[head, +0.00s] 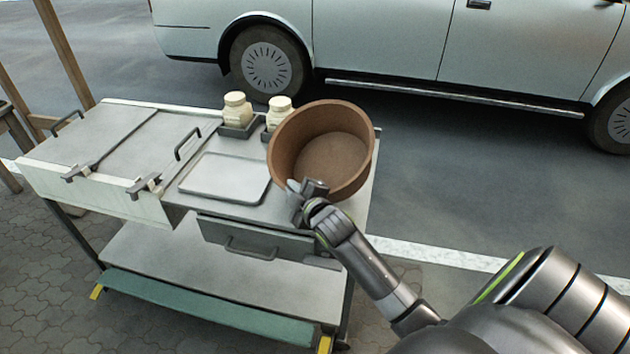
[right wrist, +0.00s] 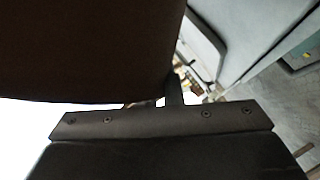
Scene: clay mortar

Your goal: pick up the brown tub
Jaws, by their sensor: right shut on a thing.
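The brown tub (head: 352,133) is a round, open, empty vessel above the right end of the metal cart. It is tilted, so its inside faces me in the head view. My right gripper (head: 307,188) is shut on its near wall at the lower left. In the right wrist view the tub's dark brown side (right wrist: 90,50) fills the upper left, close against the gripper. Whether the tub's far underside touches the cart is hidden. My left gripper is not in view.
The cart (head: 220,146) holds a flat grey tray (head: 225,178) and two cream jars (head: 237,108) (head: 279,112) in dark holders, close to the tub's left. Handled lids (head: 100,140) cover its left side. A pale car (head: 400,45) stands behind on the road.

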